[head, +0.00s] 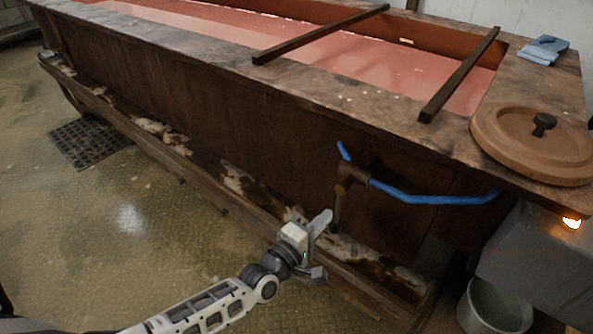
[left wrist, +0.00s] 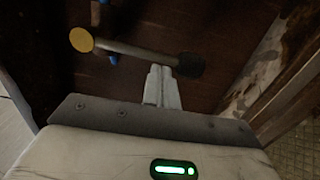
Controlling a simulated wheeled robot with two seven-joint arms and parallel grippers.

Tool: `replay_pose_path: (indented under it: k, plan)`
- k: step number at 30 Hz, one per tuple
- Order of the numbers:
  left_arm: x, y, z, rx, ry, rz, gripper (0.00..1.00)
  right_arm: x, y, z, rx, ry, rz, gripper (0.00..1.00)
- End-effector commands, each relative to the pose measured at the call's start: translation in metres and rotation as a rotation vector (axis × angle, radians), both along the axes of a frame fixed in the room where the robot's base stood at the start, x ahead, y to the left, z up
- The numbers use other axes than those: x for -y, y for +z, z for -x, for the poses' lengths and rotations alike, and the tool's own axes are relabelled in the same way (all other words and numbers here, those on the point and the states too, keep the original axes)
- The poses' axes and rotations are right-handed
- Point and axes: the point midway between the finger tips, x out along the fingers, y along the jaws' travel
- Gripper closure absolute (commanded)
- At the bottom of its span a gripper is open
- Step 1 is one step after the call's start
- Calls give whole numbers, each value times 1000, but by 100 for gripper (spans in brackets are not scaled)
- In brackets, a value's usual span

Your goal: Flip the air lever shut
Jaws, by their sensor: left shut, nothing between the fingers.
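The air lever (head: 338,206) is a short bar hanging down from a brown valve body (head: 352,172) on the front wall of the tank. In the left wrist view the lever (left wrist: 135,53) runs from a yellow round cap to a dark knob at its right end. My left gripper (head: 326,217) is shut and empty, its fingertips just left of the lever's lower part. In the left wrist view the fingertips (left wrist: 161,71) meet the lever near the knob; I cannot tell whether they press on it. My right gripper is not in view.
A blue hose (head: 420,198) runs right from the valve along the tank wall. A wooden ledge (head: 190,165) runs along the tank's foot. A round lid (head: 533,150) and blue cloth (head: 544,50) lie on the rim. A metal pot (head: 492,312) stands lower right.

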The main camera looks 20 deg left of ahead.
Motion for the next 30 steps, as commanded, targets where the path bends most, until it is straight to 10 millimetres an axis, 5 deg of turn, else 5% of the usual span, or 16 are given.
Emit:
replay_pose_path:
  k: [20,28,30]
  plan:
    - [2,-1,1,-7,-2,26,100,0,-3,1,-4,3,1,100]
    - [-37,-4,-2,-6,-6,19,100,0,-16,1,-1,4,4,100]
    - [-41,-2,16,-15,-7,26,100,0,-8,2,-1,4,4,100]
